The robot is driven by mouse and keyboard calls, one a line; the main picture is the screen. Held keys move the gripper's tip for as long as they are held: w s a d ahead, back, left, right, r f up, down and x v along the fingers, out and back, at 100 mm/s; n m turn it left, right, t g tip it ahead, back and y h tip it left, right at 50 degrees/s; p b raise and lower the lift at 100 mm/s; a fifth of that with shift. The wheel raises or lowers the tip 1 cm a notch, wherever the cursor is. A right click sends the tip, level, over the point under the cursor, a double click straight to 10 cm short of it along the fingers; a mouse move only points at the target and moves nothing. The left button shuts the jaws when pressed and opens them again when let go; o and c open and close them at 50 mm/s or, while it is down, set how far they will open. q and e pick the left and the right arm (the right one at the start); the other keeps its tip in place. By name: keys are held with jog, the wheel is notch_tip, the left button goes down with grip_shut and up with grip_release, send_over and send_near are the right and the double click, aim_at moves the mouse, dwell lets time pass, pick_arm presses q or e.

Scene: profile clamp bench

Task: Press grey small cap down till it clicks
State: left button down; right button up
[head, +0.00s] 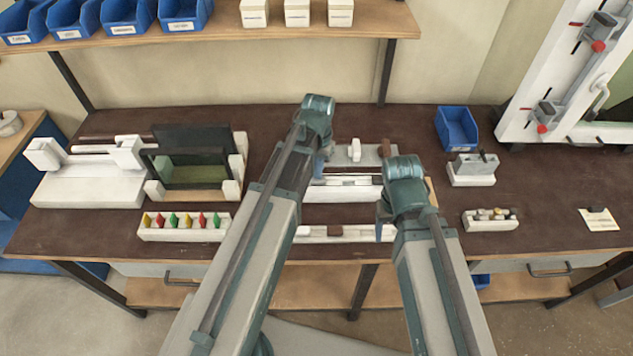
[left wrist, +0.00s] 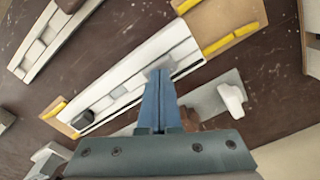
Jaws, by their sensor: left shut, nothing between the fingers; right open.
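A white profile (left wrist: 125,80) lies on a wooden base with yellow strips, and shows in the head view as a pale strip (head: 345,190). My left gripper (left wrist: 158,78) is shut and empty, its blue fingertips at the profile's top. A small light-grey piece, seemingly the grey small cap (left wrist: 152,72), shows right at the fingertips and is partly hidden by them; I cannot tell contact or seating. A dark grey block (left wrist: 82,119) sits further along the profile. In the head view the left gripper (head: 322,166) is mostly behind its arm. My right gripper (head: 383,222) is open, over the bench front.
A grey plate with a white knob (head: 355,150) and a brown block lies behind the profile. A white strip (head: 320,234) lies in front. A cap rack (head: 490,225) and blue bin (head: 457,128) stand right; a row of coloured pieces (head: 183,232) stands left.

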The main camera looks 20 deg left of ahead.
pick_arm(q)
jog(key=shift+f+b, duration=0.45)
jog(key=shift+f, duration=0.05)
pick_arm(e)
jog(key=shift+f, duration=0.5)
jog(key=shift+r, duration=0.1)
pick_arm(q)
notch_tip(320, 180, up, 7)
jog(key=p, duration=0.7)
jog(key=shift+r, duration=0.1)
pick_arm(e)
notch_tip(320, 180, up, 7)
pick_arm(q)
jog(key=shift+s+d, duration=0.1)
jog(key=s+d+f+m+y+b, duration=0.1)
jog(key=s+d+f+b, duration=0.1)
jog(key=s+d, duration=0.8)
jog(key=s+f, duration=0.1)
jog(key=s, duration=0.3)
jog(key=shift+d+b, duration=0.15)
jog(key=shift+b, duration=0.25)
pick_arm(e)
notch_tip(320, 180, down, 3)
